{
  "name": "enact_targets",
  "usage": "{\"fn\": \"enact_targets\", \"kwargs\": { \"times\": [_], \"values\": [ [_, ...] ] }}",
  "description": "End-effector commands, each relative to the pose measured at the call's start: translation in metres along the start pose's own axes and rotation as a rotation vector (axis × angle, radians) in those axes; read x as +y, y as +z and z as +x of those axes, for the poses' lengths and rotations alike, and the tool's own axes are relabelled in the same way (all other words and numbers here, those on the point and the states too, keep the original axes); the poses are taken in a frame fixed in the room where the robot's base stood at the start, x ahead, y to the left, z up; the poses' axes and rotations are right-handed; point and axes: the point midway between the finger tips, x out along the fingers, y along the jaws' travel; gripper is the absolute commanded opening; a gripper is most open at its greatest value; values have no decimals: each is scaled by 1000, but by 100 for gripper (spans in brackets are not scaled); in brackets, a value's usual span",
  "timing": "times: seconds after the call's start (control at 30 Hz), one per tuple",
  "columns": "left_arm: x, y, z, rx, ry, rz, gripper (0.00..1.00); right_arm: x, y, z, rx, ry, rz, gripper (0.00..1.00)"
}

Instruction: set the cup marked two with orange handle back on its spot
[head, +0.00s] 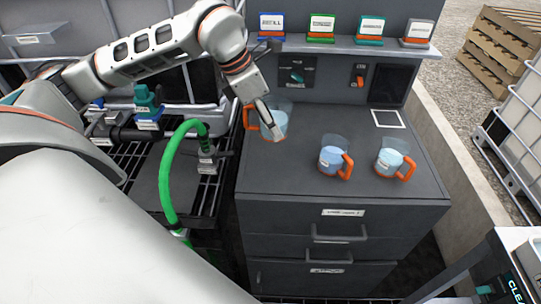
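Three clear cups with pale blue contents and orange handles are at the dark cabinet top (300,170). The left cup (281,118) is by my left gripper (270,122), its handle to the left. The gripper's dark fingers overlap this cup's near side; I cannot tell whether they are closed on it, or whether it touches the surface. The middle cup (331,158) and the right cup (389,160) stand upright, handles toward the lower right. No number is readable on any cup. A white-outlined square (388,118) lies empty at the back right. My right gripper is out of view.
A shelf (345,46) behind the cabinet holds several labelled blocks. A panel with knobs (297,77) is below it. A green hose (166,180) and racks lie left of the cabinet. A pallet stack (503,50) is far right.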

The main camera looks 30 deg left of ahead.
Motion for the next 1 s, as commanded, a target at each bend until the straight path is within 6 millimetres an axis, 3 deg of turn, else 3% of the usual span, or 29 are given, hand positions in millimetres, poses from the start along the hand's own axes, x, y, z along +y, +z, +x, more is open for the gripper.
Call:
{"fn": "enact_targets", "kwargs": {
  "times": [0.1, 0.3, 0.57, 0.8, 1.0],
  "values": [
    [0, -13, 28, 4, -2, -1, 14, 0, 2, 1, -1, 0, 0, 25],
    [0, -24, 59, 0, 0, 0, 14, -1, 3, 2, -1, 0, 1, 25],
    [0, -30, 74, 0, 0, -1, 14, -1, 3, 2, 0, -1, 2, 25],
    [0, -43, 104, 0, 0, 1, 14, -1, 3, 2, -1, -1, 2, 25],
    [1, -42, 105, -3, 2, 1, 14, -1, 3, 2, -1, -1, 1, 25]
  ]
}}
